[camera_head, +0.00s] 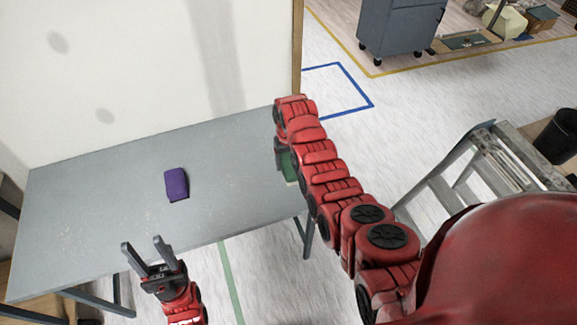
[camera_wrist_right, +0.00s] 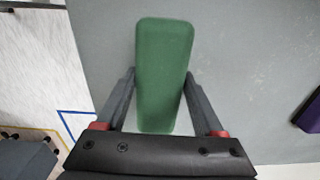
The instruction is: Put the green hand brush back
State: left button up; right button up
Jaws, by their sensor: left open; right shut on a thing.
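The green hand brush (camera_wrist_right: 163,72) lies between the fingers of my right gripper (camera_wrist_right: 163,95) in the right wrist view, with the grey table behind it. In the head view only a bit of the green brush (camera_head: 289,165) shows beside my right arm, near the table's right end. I cannot tell whether the brush touches the table. My right gripper is shut on it and is mostly hidden by the arm in the head view. My left gripper (camera_head: 144,258) is open and empty at the table's front edge.
A purple block (camera_head: 176,184) lies on the grey table (camera_head: 95,205), left of the middle; it also shows in the right wrist view (camera_wrist_right: 310,112). A pale wall panel (camera_head: 130,70) stands behind the table. A stepladder (camera_head: 450,195) stands at right. The table around the block is clear.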

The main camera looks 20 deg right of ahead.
jog(key=shift+s+f, duration=0.2)
jog(key=shift+f, duration=1)
jog(key=shift+p, duration=0.45)
jog(key=shift+f, duration=0.1)
jog(key=shift+f+b, duration=0.35)
jog(key=shift+b, duration=0.05)
jog(key=o, duration=1.4)
jog(key=shift+r, duration=0.1)
